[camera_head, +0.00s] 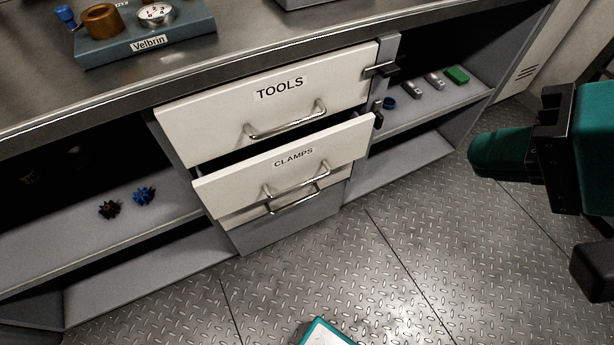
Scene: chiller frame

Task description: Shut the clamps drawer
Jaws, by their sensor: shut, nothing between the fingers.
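The clamps drawer (235,185) has a white front labelled CLAMPS and a metal bar handle (297,182). It is pulled part way out, with a dark gap above its front. Its inside is mostly hidden. My gripper (477,152), with teal fingers on a black mount, is shut and empty at the right. It points left and is well apart from the drawer, above the floor in the picture.
The tools drawer (210,115) above is closed or nearly so. A grey post (385,85) with a dark latch-like part stands beside it. Open shelves with small parts flank the drawers. The metal floor (400,290) in front looks clear.

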